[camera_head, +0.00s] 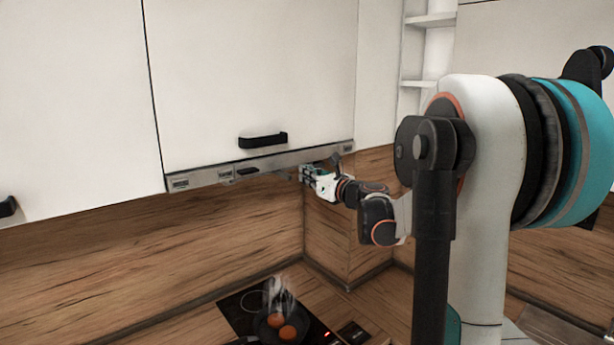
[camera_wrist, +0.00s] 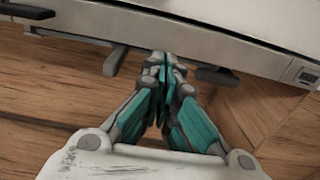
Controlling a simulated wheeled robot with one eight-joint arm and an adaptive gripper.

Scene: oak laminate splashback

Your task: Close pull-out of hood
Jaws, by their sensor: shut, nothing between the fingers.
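The hood pull-out (camera_head: 215,173) is a long grey metal strip along the bottom of the white upper cabinet in the head view. It looks about level with the cabinet front, but I cannot tell if a gap is left. The strip also shows across the top of the wrist view (camera_wrist: 230,55). My gripper (camera_head: 305,174) is at the strip's right end, just under its lower edge. In the wrist view my gripper (camera_wrist: 161,62) has its fingers together with nothing between them. Its tips are close to the strip's edge; I cannot tell if they touch.
The white cabinet door above has a black handle (camera_head: 263,140). A cooktop (camera_head: 235,310) below carries a steaming pan (camera_head: 270,325) with orange round food. A wooden splashback (camera_head: 130,265) lies behind, with a corner to the right. Open shelves (camera_head: 428,85) are at the upper right.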

